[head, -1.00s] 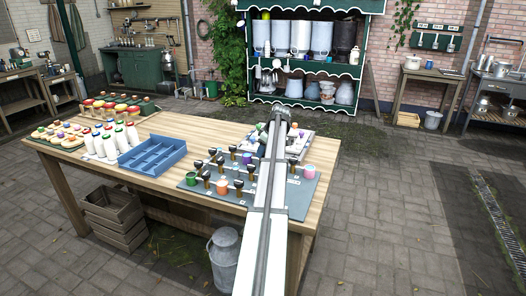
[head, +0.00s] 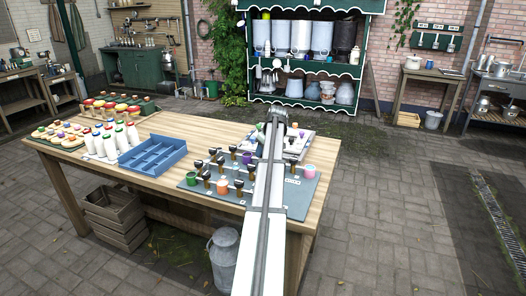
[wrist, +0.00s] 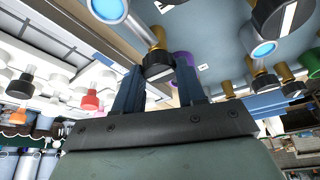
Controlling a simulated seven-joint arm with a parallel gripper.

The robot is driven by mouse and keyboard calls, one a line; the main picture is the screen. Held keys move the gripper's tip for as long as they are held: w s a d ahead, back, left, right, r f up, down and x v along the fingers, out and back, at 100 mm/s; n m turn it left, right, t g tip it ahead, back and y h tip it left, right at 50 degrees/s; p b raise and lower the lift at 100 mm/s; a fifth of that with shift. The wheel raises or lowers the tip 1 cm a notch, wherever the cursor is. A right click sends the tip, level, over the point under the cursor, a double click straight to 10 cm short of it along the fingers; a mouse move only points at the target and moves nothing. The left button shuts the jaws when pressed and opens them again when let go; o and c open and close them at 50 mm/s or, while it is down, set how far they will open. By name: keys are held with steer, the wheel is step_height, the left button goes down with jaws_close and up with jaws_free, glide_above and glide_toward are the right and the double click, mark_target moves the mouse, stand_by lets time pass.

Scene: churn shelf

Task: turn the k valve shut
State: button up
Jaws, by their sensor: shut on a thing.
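In the wrist view, my gripper (wrist: 158,72) has its two blue fingers on either side of a valve knob (wrist: 158,62). The knob is black with a light line across its face and sits on a brass stem. The fingers are shut on it. No letter can be read on or beside this valve, so I cannot confirm it is k by its label. In the head view, several black-and-brass valves (head: 222,187) stand in rows on a grey board (head: 297,200). My arm hides the gripper and the held valve there.
Other valves with blue-lined pipe mouths (wrist: 264,48) stand close to the fingers, and a purple cup (wrist: 183,58) is just behind. On the table, a blue divided tray (head: 152,157) and white bottles (head: 110,145) lie left of the board. A pink cup (head: 309,171) stands right of my arm.

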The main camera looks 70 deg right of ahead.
steer(key=o, duration=1)
steer(key=shift+o, duration=0.2)
steer(key=v, duration=1.4)
steer(key=shift+f, duration=0.15)
